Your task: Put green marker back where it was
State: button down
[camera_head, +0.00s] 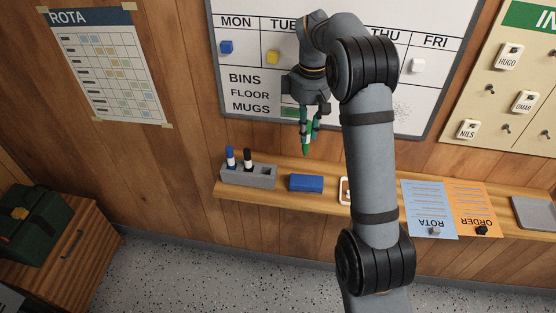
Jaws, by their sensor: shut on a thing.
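The green marker (307,147) is held in my gripper (307,136), which is shut on it. It points down in front of the lower edge of the whiteboard, above the wooden shelf (330,190). A grey marker holder (249,176) stands at the left end of the shelf, below and left of my gripper. A blue marker (231,158) and a black marker (248,160) stand upright in its left part. The right part of the holder shows an empty slot.
A blue block (306,183) lies on the shelf right of the holder. A white-and-brown item, partly hidden by my arm, lies beyond it. The whiteboard (250,15) carries coloured magnets.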

jog(key=shift+s+a+f+p, duration=0.1)
jog(key=shift+a+f+p, duration=0.95)
jog(key=shift+a+f, duration=1.75)
jog(key=shift+a+f+p, duration=1.05)
jog(key=shift+a+f, duration=1.55)
jog(key=shift+a, duration=0.4)
jog(key=c, duration=1.8)
grip_release()
jog(key=shift+f, duration=0.1)
jog(key=shift+o, duration=0.7)
notch_tip(320, 180, up, 12)
jog(key=b, duration=0.1)
jog(key=shift+o, duration=0.4)
